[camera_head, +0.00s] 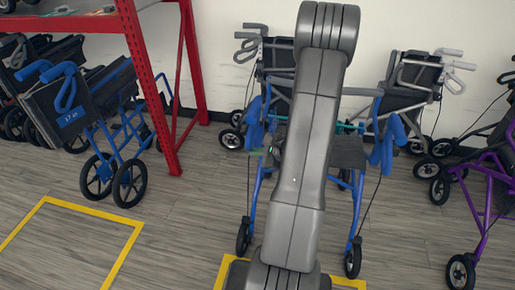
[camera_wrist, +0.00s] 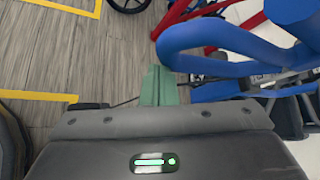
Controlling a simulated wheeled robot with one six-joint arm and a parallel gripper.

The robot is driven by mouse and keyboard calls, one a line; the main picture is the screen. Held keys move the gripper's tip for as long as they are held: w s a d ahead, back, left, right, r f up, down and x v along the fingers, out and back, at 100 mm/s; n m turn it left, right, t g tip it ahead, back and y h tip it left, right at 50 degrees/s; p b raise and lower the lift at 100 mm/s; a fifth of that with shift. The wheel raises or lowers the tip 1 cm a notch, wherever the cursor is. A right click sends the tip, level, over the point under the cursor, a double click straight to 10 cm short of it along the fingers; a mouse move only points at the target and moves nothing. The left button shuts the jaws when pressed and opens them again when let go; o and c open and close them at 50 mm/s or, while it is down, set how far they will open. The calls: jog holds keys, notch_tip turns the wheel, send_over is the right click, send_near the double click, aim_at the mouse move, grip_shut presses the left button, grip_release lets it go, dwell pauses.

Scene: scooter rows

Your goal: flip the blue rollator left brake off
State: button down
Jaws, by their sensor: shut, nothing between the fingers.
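The blue rollator (camera_head: 355,222) stands upright in the middle of the head view, partly hidden behind my arm. Its blue handles (camera_head: 388,146) show on both sides of the arm; the left one (camera_head: 255,128) is close to my gripper. In the wrist view a blue looped brake lever (camera_wrist: 225,38) fills the upper right, with thicker blue parts beyond it. My gripper (camera_wrist: 160,72), with green fingers, is shut and empty, just left of and below the loop. I cannot tell if the fingers touch it. My gripper is mostly hidden in the head view.
Dark rollators stand along the back wall, and a purple one (camera_head: 480,195) is at the right. Yellow floor lines (camera_head: 95,211) mark bays; the floor at lower left is clear.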

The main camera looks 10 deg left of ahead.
jog(key=shift+s+r, duration=0.3)
jog(key=shift+r, duration=0.2)
notch_tip(320, 180, down, 4)
jog(key=w+d+b, duration=0.2)
jog(key=b, duration=0.2)
jog(key=r+p+v, duration=0.1)
jog(key=v, duration=0.9)
jog(key=shift+a, duration=0.25)
jog(key=shift+w+a+f, duration=0.1)
jog(key=shift+w+f, duration=0.05)
